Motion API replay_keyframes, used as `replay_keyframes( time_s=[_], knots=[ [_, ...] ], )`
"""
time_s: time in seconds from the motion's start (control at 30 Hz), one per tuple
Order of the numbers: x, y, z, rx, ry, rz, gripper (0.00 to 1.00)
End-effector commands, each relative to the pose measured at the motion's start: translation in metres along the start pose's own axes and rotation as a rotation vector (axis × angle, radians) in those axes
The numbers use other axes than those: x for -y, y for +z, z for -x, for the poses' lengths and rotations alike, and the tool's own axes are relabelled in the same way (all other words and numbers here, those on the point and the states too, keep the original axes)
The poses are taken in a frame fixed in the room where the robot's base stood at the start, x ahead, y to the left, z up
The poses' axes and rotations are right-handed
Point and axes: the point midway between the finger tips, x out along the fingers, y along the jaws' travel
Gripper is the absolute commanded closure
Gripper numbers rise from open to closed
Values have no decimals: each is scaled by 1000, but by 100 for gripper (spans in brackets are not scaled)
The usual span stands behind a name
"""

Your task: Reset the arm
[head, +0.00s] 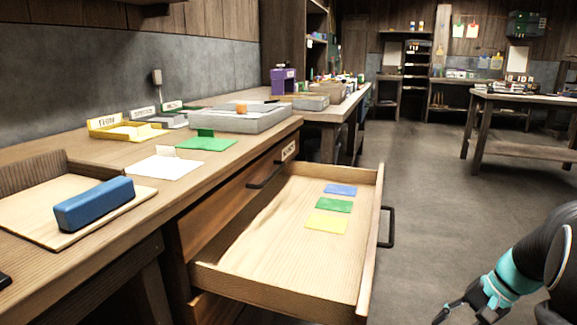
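My arm, dark with teal bands, enters at the lower right of the head view. My gripper (458,312) is at its end, low at the bottom edge and partly cut off there. Its dark fingers point down and to the left over the floor. I see nothing held, but I cannot tell whether the fingers are open or shut. The gripper is to the right of the open drawer (235,277) and apart from it. Blue (341,190), green (334,205) and yellow (326,222) cards lie flat in the drawer.
The drawer juts out from the wooden workbench (215,172), its dark handle (387,228) facing the aisle. A blue block (94,204) rests on a board at the left. A grey slab (240,119) sits farther back. Another table (525,97) stands back right. The floor (430,190) between is clear.

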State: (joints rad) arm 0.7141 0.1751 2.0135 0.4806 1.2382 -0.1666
Motion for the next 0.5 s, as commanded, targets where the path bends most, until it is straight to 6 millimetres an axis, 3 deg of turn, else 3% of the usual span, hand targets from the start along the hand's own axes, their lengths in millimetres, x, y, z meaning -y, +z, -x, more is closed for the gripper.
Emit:
replay_keyframes(
  time_s=[0.1, 0.5],
  knots=[
    [11, 36, 8, -76, 123, 70, 61],
    [40, 135, 32, -331, 363, 398, 61]
  ],
)
